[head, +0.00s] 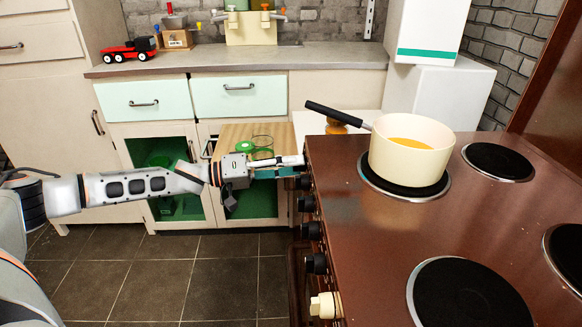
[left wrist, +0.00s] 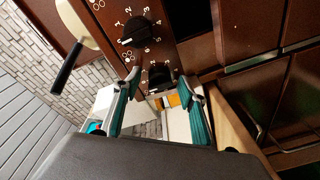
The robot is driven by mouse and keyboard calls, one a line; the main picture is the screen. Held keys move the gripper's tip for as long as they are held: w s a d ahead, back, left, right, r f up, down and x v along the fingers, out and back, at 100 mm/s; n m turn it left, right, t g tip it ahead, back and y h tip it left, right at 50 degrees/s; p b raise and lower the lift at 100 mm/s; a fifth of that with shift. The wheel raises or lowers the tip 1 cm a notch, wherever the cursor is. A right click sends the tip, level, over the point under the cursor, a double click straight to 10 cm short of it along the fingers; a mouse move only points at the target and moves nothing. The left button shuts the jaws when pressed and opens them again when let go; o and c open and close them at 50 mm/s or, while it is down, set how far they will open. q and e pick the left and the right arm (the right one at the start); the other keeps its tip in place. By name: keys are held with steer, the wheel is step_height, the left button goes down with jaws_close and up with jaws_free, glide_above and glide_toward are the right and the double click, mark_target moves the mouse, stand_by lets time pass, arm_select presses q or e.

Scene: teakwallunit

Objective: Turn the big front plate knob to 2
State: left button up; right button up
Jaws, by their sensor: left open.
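The brown stove (head: 400,235) has a column of black knobs on its front panel, with one cream knob (head: 325,305) nearest me. My left gripper (head: 296,166) is at the far end of this column and is open. In the left wrist view, its teal-padded fingers (left wrist: 160,90) are spread on either side of a black knob (left wrist: 160,75); I cannot tell whether they touch it. Another black knob (left wrist: 134,32) with numbers around it sits just beyond. Which one is the big front plate knob is not clear, and the settings are hard to read.
A cream pot (head: 410,165) with orange contents stands on the far-left plate, its dark handle (head: 335,114) pointing left over the stove's edge. Bare plates (head: 470,295) lie nearer and right. Cabinets (head: 240,95) stand behind my left arm. The tiled floor left of the stove is clear.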

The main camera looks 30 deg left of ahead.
arm_select(q)
steer(key=c, duration=1.1)
steer(key=shift+m, duration=0.3)
arm_select(e)
steer(key=shift+w+r, duration=0.15)
steer(key=shift+r, duration=0.05)
arm_select(q)
steer(key=m, duration=0.6)
steer(key=m+h, duration=0.1)
steer(key=m, duration=0.5)
steer(key=m+g+h+b, duration=0.1)
steer(key=m, duration=0.5)
steer(key=shift+w+a+f+m, duration=0.2)
steer(key=shift+f+m, duration=0.1)
steer(key=shift+m, duration=0.1)
arm_select(e)
steer(key=shift+w+a+r, duration=0.15)
steer(key=shift+a+r, duration=0.05)
steer(key=shift+a, duration=0.2)
